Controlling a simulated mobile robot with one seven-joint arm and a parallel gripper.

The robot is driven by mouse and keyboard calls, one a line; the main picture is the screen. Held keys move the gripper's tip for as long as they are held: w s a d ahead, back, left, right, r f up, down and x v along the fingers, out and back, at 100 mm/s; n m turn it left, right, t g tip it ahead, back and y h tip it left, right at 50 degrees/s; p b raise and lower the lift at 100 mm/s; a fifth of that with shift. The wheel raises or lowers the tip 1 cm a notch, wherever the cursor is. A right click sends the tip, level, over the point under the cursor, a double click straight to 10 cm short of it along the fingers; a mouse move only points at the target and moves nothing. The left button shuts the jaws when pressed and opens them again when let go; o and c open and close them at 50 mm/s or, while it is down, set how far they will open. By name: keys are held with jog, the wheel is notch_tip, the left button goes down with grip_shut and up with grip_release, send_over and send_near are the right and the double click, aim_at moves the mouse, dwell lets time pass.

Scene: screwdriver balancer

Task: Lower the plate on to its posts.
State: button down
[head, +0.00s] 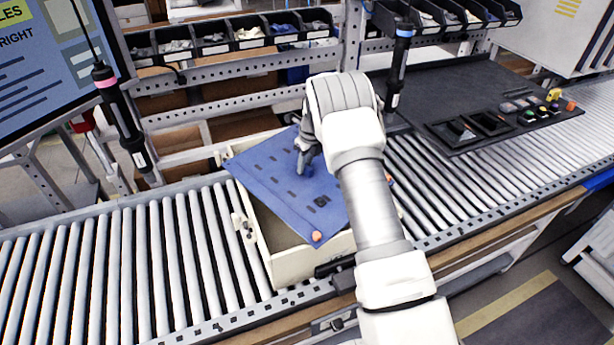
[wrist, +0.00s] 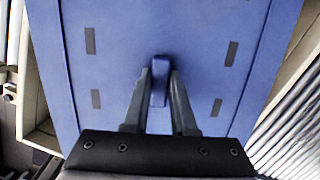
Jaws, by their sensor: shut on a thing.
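The blue plate (head: 277,178) with dark slots is above an open cream box (head: 262,235) on the roller conveyor in the head view. It lies turned relative to the box, its near corner towards the box's near wall. My gripper (head: 303,168) is shut on the plate's raised blue handle, which shows between the fingers in the wrist view (wrist: 159,88). An orange knob (head: 316,237) shows at the plate's near corner, and another orange bit (head: 389,181) shows beside my arm. The posts cannot be made out; the plate and my arm hide much of the box.
Two hanging screwdrivers, one at left (head: 121,115) and one behind my arm (head: 398,68), flank the box. Shelves of parts bins (head: 215,42) stand behind. A dark tray with tools (head: 490,122) is at right. Rollers at left (head: 110,260) are clear.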

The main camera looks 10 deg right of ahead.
jog(key=shift+w+r+p, duration=0.15)
jog(key=shift+r+p, duration=0.5)
jog(key=shift+r, duration=0.9)
jog(key=shift+w+r+p, duration=0.1)
jog(key=shift+r+p, duration=0.5)
jog(key=shift+r, duration=0.9)
jog(key=shift+f+m+b, duration=0.25)
jog(key=shift+m+b, duration=0.25)
jog(key=shift+b, duration=0.1)
jog(key=m+b, duration=0.2)
jog(key=m, duration=0.1)
jog(key=shift+r+h, duration=0.1)
jog(key=shift+h, duration=0.3)
jog(key=shift+f+b, duration=0.3)
jog(key=shift+b, duration=0.05)
notch_tip(320, 180, down, 20)
jog(key=b, duration=1.2)
jog(key=shift+f, duration=0.2)
jog(key=shift+f+b, duration=0.45)
jog(key=shift+b, duration=0.15)
jog(key=shift+w, duration=0.1)
